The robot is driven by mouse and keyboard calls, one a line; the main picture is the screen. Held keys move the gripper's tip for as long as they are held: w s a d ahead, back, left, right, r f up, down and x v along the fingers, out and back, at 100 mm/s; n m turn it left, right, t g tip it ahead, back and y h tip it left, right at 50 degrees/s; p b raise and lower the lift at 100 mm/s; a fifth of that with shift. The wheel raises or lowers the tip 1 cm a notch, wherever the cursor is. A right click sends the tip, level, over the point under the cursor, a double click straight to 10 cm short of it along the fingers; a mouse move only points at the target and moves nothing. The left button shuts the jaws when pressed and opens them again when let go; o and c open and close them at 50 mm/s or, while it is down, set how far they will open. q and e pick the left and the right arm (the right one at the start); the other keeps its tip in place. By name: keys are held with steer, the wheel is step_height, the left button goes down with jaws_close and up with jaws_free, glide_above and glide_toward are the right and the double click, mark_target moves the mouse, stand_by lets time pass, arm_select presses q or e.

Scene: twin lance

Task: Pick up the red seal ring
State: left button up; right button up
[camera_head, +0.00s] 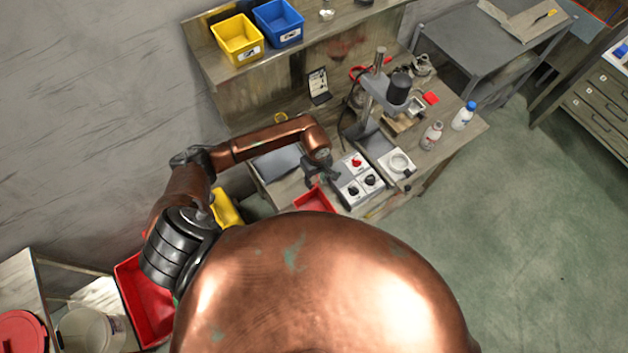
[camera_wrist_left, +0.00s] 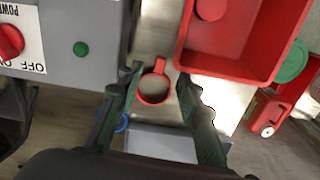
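The red seal ring (camera_wrist_left: 160,69) shows in the left wrist view as a flat open loop with a short tab at its top. It lies between the fingers in the picture, on a pale surface beyond them. My left gripper (camera_wrist_left: 160,77) is open, with one finger on each side of the ring in view. I cannot tell how far the fingertips are above it, and nothing is held. In the head view my left gripper (camera_head: 314,181) hangs over the workbench, left of the grey control box; the ring cannot be made out there. My right gripper is in neither view.
A red tray (camera_wrist_left: 225,61) is close to the right of the fingers; the grey control box (camera_wrist_left: 84,73) with a green button is close to the left. A blue ring (camera_wrist_left: 122,122) is partly hidden by the left finger. A drill stand (camera_head: 372,95) and bottles (camera_head: 432,135) stand farther along the bench.

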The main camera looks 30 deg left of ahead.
mark_target(316, 186)
arm_select(q)
steer(key=shift+d+f, duration=0.1)
steer(key=shift+f, duration=1.4)
steer(key=shift+c, duration=0.3)
steer(key=c, duration=0.8)
